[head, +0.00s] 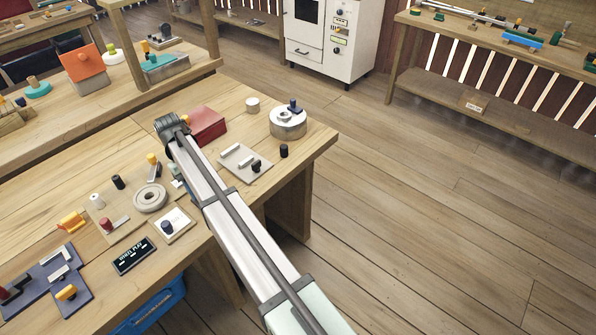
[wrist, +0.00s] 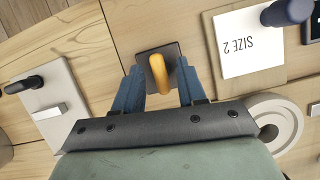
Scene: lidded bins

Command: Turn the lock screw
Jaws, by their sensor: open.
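A yellow-orange rounded knob or handle (wrist: 159,75) stands on a small dark square plate (wrist: 172,52) in the wrist view. It is the likely lock screw, but no label shows this. My gripper (wrist: 160,68) is open, with one blue finger on each side of the yellow handle. Gaps show between both fingers and the handle, and nothing is held. In the head view a yellow knob (head: 152,158) shows just left of my arm, and my gripper is mostly hidden behind the arm.
A pale ring (wrist: 275,118) and a "SIZE 2" card (wrist: 245,45) with a dark blue knob lie right of my gripper. A grey plate (wrist: 50,100) with a black handle lies left. A red box (head: 207,123) and a round metal tin (head: 288,124) stand farther back on the bench.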

